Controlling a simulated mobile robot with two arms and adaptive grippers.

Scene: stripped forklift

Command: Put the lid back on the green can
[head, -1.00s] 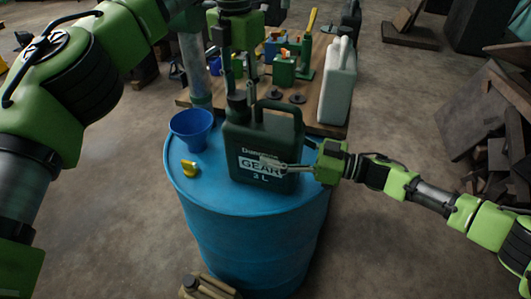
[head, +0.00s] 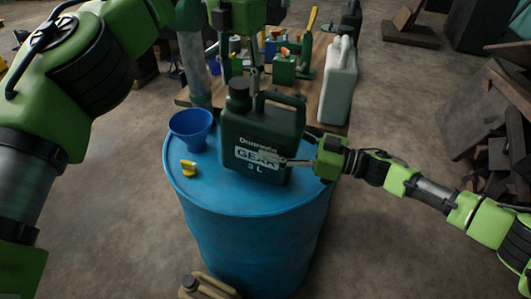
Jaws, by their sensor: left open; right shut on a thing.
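The dark green can (head: 262,130), labelled GEAR 3 L, stands on top of the blue drum (head: 255,225). A dark lid (head: 238,88) shows at its neck at the upper left; I cannot tell whether it is fully seated. My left gripper (head: 241,75) is open, fingers pointing down, just above and around the lid area; it looks empty. My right gripper (head: 285,162) comes in from the right and is shut on the can at its front, over the label.
A blue funnel (head: 191,128) and a small yellow object (head: 188,168) sit on the drum left of the can. Behind is a wooden table with a white jug (head: 339,82) and several small green items. A tan can (head: 207,286) stands on the floor in front.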

